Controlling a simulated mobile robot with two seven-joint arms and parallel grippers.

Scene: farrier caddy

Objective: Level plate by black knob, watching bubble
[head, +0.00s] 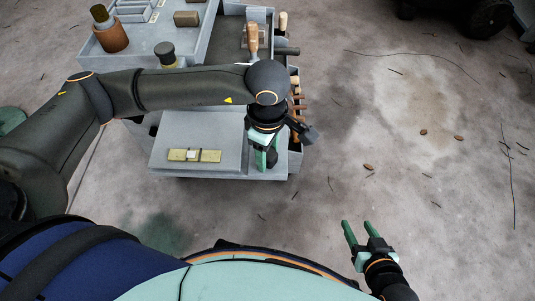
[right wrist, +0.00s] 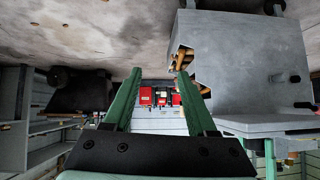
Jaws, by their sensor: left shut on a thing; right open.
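The grey plate (head: 225,130) is at the front of the caddy in the head view. A yellow-green level (head: 181,155) with a pale vial window at its middle lies on it; the bubble is too small to make out. My left gripper (head: 266,163) points down at the plate's right edge, shut on a dark knob (head: 272,157), which its fingers mostly hide. My right gripper (head: 359,232) is open and empty, away from the caddy over the floor. Its green fingers also frame the right wrist view (right wrist: 160,100).
The grey caddy (head: 228,45) holds a brown cup (head: 112,38), a dark-topped jar (head: 165,53), a brown block (head: 186,18) and wooden-handled tools (head: 252,38). Brown bits (head: 368,167) and dark strands lie on the floor. The floor right of the caddy is mostly clear.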

